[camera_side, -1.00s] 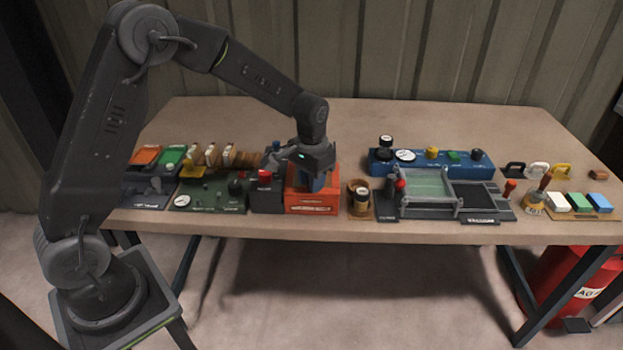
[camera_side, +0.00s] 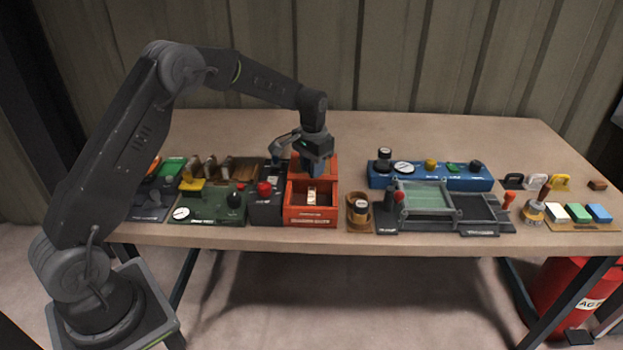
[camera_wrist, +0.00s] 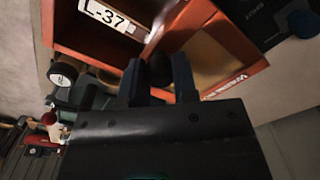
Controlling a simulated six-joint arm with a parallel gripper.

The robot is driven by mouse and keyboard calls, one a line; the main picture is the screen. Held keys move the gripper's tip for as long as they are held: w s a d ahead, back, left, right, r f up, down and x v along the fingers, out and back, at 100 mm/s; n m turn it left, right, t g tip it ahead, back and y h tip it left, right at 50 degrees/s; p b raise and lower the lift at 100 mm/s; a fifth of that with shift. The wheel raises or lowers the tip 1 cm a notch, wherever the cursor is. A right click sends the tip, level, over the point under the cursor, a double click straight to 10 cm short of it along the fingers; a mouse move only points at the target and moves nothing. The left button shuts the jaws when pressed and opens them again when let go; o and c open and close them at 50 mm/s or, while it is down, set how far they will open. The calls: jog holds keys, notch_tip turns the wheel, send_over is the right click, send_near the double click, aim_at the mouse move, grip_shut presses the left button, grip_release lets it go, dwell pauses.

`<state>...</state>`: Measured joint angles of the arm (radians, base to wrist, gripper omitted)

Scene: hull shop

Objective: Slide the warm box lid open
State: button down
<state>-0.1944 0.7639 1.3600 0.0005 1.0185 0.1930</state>
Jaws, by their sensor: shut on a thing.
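The orange warm box (camera_side: 290,205) stands at the table's front, left of centre. Its orange lid (camera_side: 330,162) sits back towards the rear, and the front part of the box is open. Inside lies a pale labelled item (camera_side: 311,194); in the wrist view its label (camera_wrist: 110,16) reads "L-37". My gripper (camera_side: 315,172) is at the lid, behind the open part. In the wrist view my gripper (camera_wrist: 160,75) is shut on a dark knob (camera_wrist: 160,66) between its fingers. The fingers and palm hide part of the lid.
A dark unit with a red button (camera_side: 264,188) stands close on the left of the box. A wooden holder (camera_side: 359,212) is to the right, then a grey frame with a green panel (camera_side: 428,197). A blue panel (camera_side: 430,180) is behind. The table's rear is clear.

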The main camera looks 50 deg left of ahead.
jog(key=shift+w+a, duration=0.35)
jog(key=shift+w, duration=0.05)
jog(key=c, duration=0.9)
grip_release()
notch_tip(320, 180, up, 14)
jog(key=shift+f, duration=0.1)
